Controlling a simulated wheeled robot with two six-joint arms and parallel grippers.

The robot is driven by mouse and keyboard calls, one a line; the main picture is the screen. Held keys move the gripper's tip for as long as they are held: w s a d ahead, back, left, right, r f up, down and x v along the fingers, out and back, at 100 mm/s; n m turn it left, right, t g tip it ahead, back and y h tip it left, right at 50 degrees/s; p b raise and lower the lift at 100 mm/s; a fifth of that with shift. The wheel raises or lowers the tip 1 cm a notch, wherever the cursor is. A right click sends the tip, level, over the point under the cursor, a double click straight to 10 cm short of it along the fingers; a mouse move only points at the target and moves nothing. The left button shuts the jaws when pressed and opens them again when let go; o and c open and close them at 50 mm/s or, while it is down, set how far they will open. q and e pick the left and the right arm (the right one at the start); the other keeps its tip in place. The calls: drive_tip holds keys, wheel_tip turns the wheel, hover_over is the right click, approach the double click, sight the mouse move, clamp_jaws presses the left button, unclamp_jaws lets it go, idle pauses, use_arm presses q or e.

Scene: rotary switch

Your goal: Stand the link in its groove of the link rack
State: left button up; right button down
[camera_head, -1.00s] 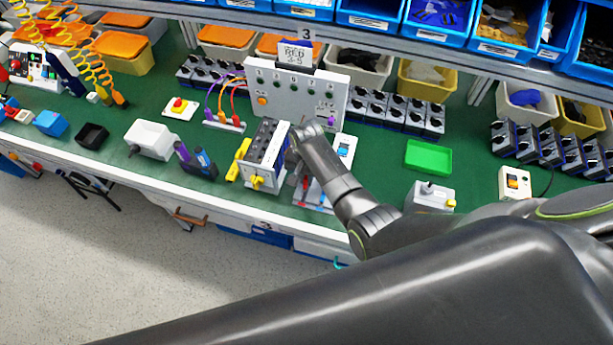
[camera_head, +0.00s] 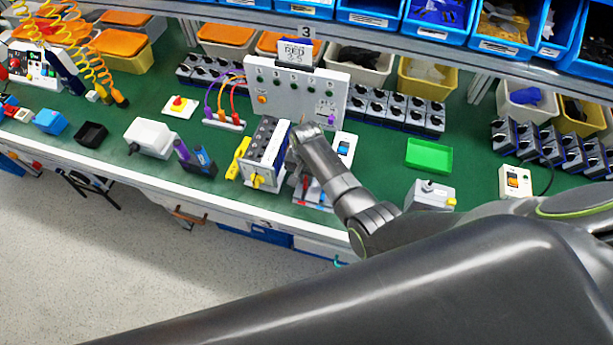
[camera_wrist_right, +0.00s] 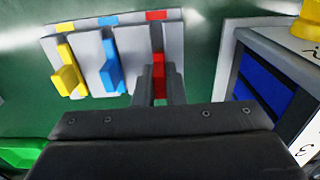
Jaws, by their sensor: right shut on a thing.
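The link rack (camera_wrist_right: 130,62) is a grey plate with yellow, blue and red marks along its far edge. A yellow link (camera_wrist_right: 66,72) and a blue link (camera_wrist_right: 110,66) stand in the grooves at their own colours. A red link (camera_wrist_right: 158,72) is between the fingers of my right gripper (camera_wrist_right: 158,92), in line with the red mark. I cannot tell whether its foot is in the groove. In the head view the rack (camera_head: 318,200) is partly hidden by my right arm, and the right fingertips are hidden. My left gripper is not in view.
A rotary switch block (camera_head: 266,150) with a yellow knob stands just left of my right gripper. A white panel (camera_head: 297,92) stands behind. A white box with a blue button (camera_head: 343,148) is to the right. Green mat is free around the green tray (camera_head: 429,156).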

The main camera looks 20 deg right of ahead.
drive_tip(key=shift+f+b, duration=0.45)
drive_tip(key=shift+f, duration=0.25)
drive_tip(key=c, duration=1.4)
unclamp_jaws()
drive_tip(key=shift+r, duration=0.1)
drive_tip(key=shift+r, duration=0.6)
wheel_tip(320, 180, up, 16)
